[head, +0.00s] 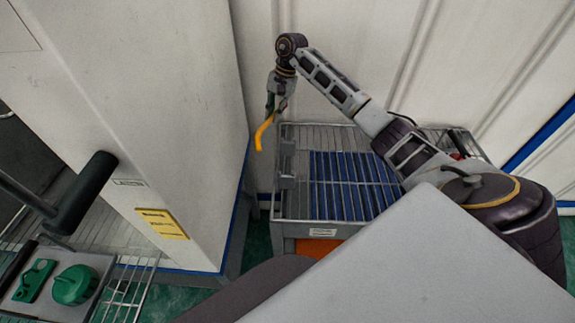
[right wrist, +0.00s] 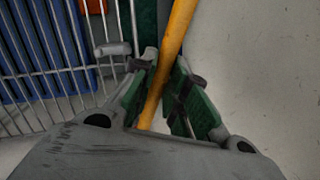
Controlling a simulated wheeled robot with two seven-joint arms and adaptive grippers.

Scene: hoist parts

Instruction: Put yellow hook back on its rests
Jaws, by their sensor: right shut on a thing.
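The yellow hook (head: 263,131) hangs below my right gripper (head: 277,98) in the head view, left of the wire basket and clear of it. In the right wrist view, the green-padded fingers of my right gripper (right wrist: 162,88) are shut on the hook's yellow rod (right wrist: 177,35). The rod runs up out of the frame, so its far end is hidden there. Small grey brackets, which look like the rests (head: 287,149), stand on the basket's left side. One grey bracket (right wrist: 113,49) shows left of the rod in the right wrist view. My left gripper is not seen.
The wire basket (head: 276,200) has blue slats (head: 350,185) inside and an orange patch (head: 315,247) below. A white cabinet (head: 150,90) stands close left of the hook. A white wall (head: 340,35) is behind. Green parts (head: 75,285) lie at lower left.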

